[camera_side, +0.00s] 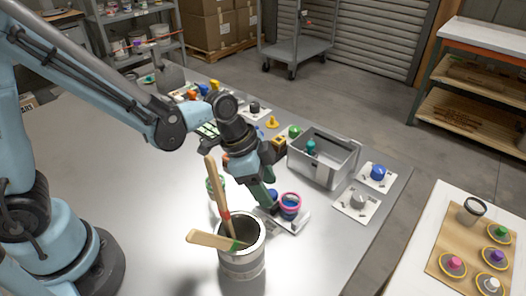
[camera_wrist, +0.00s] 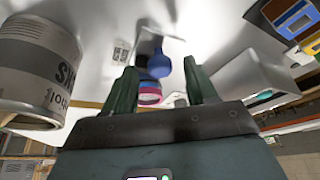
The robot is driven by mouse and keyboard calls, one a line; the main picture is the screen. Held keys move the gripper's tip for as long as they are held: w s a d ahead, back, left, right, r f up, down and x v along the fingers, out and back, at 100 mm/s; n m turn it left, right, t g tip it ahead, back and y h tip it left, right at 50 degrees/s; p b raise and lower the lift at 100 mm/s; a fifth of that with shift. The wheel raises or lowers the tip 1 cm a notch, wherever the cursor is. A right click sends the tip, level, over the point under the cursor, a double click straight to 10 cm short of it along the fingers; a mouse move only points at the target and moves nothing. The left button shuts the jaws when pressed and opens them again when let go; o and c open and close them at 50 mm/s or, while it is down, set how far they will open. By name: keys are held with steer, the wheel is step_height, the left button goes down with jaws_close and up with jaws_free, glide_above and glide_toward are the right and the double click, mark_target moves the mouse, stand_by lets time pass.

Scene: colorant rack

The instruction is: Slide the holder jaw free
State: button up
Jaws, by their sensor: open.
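In the side view, a holder with a pale grey base (camera_side: 292,222) stands on the metal table, carrying a blue part (camera_side: 290,200) inside a pink ring (camera_side: 283,212). I cannot tell which part is its sliding jaw. My gripper (camera_side: 270,204) points down with green fingers just left of the pink ring. In the wrist view my gripper (camera_wrist: 159,66) is open, and its two fingers stand apart. A round blue part (camera_wrist: 154,64) and a pink-banded part (camera_wrist: 149,93) show between them. Contact cannot be judged, and the fingers hide part of the holder.
A metal can (camera_side: 242,262) with wooden-handled brushes stands close in front of my gripper. A grey metal bin (camera_side: 322,170) is behind and right. White plates with a blue knob (camera_side: 377,173) and a grey knob (camera_side: 358,200) lie near the table's right edge.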

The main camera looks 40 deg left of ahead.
steer(key=shift+d+f, duration=0.15)
steer(key=shift+f, duration=0.15)
jaws_close()
stand_by(0.3)
